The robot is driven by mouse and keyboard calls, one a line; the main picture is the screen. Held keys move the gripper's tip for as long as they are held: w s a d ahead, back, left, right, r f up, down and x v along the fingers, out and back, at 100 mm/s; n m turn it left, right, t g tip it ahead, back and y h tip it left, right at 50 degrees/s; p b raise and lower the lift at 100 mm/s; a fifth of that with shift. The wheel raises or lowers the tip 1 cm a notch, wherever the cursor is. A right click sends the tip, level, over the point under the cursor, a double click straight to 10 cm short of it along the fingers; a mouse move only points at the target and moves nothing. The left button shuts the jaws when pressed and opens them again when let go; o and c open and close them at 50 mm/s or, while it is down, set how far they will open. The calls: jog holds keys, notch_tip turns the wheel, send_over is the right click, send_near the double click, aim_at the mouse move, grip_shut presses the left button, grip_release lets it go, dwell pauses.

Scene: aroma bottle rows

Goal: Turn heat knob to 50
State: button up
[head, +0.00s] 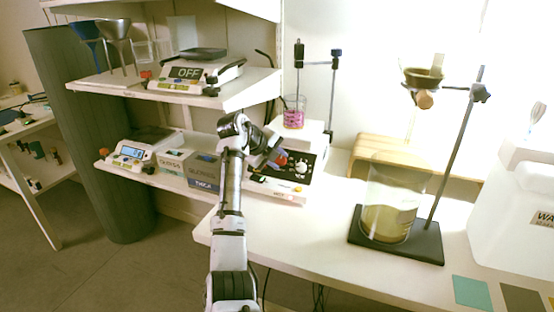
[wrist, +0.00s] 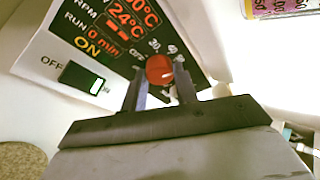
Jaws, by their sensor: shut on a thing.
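The red heat knob (wrist: 160,70) is on the black front panel (wrist: 115,35) of a white hot plate (head: 314,136). My gripper (wrist: 160,84) is shut on the knob, one finger at each side. In the head view my gripper (head: 276,158) reaches the left part of the panel and mostly hides the knob. In the wrist view the red display's top line ends in "0°C", its first digit cut off or unclear. The line below reads 24°C, and RUN shows 0 min.
A beaker of pink liquid (head: 294,117) stands on the hot plate. A stand with a large beaker (head: 393,205) is to the right. Boxes (head: 203,172) and a scale (head: 131,153) sit on the lower left shelf.

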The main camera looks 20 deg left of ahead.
aim_at(278, 162)
jog(key=shift+m, duration=0.5)
dwell(0.3)
jog(key=o, duration=1)
jog(key=shift+c, duration=0.2)
jog(key=shift+r, duration=0.1)
jog(key=shift+s+a+r, duration=0.15)
jog(key=shift+s+r, duration=0.05)
jog(key=shift+r, duration=0.05)
jog(key=shift+s+a+r, duration=0.25)
jog(key=shift+s+r, duration=0.1)
jog(key=shift+s, duration=0.2)
jog(key=shift+s+a+r, duration=0.25)
jog(key=shift+s+r, duration=0.1)
jog(key=shift+s, duration=0.2)
jog(key=s+a+b, duration=0.1)
jog(key=s+a, duration=0.3)
jog(key=s, duration=0.6)
jog(key=shift+a+b, duration=0.2)
jog(key=shift+b, duration=0.15)
jog(key=shift+s, duration=0.1)
